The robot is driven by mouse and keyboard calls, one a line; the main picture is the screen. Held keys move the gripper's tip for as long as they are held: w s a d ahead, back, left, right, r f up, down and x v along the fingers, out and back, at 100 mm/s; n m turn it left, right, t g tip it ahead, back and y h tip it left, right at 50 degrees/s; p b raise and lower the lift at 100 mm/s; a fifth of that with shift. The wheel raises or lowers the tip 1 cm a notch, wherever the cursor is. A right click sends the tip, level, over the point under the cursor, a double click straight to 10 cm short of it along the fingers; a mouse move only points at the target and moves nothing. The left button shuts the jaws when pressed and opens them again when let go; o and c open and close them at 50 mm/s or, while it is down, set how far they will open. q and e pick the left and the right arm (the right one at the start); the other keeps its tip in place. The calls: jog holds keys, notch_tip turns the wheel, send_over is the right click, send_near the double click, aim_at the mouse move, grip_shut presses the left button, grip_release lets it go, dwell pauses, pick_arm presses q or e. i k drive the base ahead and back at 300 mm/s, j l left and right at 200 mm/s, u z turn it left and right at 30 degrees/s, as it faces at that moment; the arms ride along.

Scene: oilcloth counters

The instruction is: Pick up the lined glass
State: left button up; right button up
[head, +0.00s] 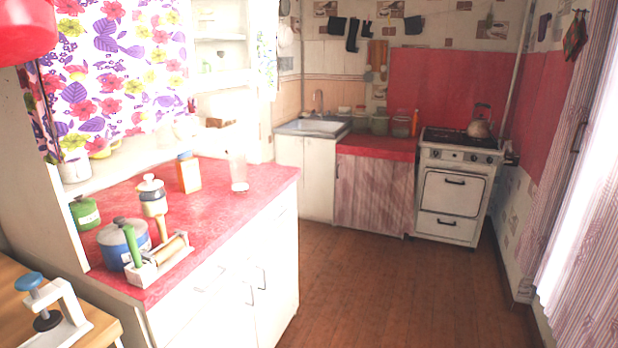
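A tall clear glass (238,171) stands upright on the red oilcloth counter (215,212), near its far right end. It looks like the lined glass, but lines on it are too faint to make out. Nothing touches it. Neither of my grippers is in view.
Beside the glass stands an orange-and-white bottle (188,173). Nearer are a lidded jar (152,196), a blue pot (122,246), a green pot (85,213) and a utensil holder (160,266). A stove (453,192) stands at the back. The wooden floor (375,285) is clear.

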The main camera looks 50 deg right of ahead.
aim_at(239, 179)
jog(key=z, duration=1.15)
